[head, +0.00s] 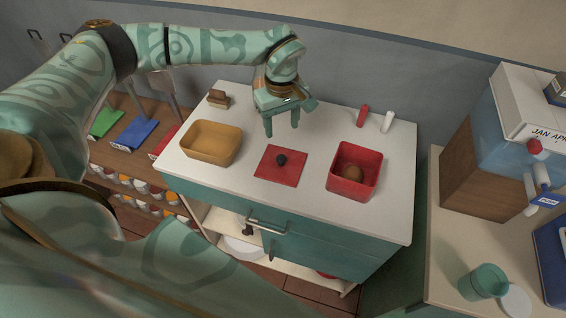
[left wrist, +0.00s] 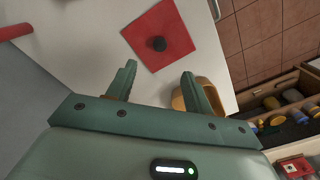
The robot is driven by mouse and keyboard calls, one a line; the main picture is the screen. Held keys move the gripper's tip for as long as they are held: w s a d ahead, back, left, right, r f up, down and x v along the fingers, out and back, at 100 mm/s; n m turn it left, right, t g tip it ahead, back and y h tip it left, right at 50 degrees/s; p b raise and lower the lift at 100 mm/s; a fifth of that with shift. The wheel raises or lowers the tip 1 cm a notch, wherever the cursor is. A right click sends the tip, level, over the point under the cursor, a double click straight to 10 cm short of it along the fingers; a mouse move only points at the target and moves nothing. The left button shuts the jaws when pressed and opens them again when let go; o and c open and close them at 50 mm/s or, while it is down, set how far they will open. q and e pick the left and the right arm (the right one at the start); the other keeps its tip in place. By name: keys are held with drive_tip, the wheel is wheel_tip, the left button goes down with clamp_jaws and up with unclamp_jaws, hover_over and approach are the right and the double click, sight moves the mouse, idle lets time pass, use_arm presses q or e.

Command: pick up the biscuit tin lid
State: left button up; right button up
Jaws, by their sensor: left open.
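The biscuit tin lid (head: 270,174) appears to be the flat red square with a dark round knob (head: 281,160). It lies on the white counter between a tan container and a red tin (head: 345,187), which is open and holds a brown round item. My left gripper (head: 281,128) is open and empty, above the counter behind the lid. In the left wrist view the lid (left wrist: 178,30) lies beyond the two spread fingers (left wrist: 159,72), its knob in line with the gap between them. My right gripper is not in view.
The tan container (head: 211,143) stands left of the lid. A small wooden block (head: 218,98) sits at the back left. A red item (head: 363,116) and a white item (head: 388,121) are at the back right. Counter in front of the lid is clear.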

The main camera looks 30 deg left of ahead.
sight(281, 158)
use_arm(q)
wheel_tip(281, 158, down, 12)
drive_tip(key=shift+a+f+b, duration=0.15)
drive_tip(key=shift+f+b, duration=0.05)
drive_tip(key=shift+b, duration=0.35)
drive_tip(key=c, duration=1.1)
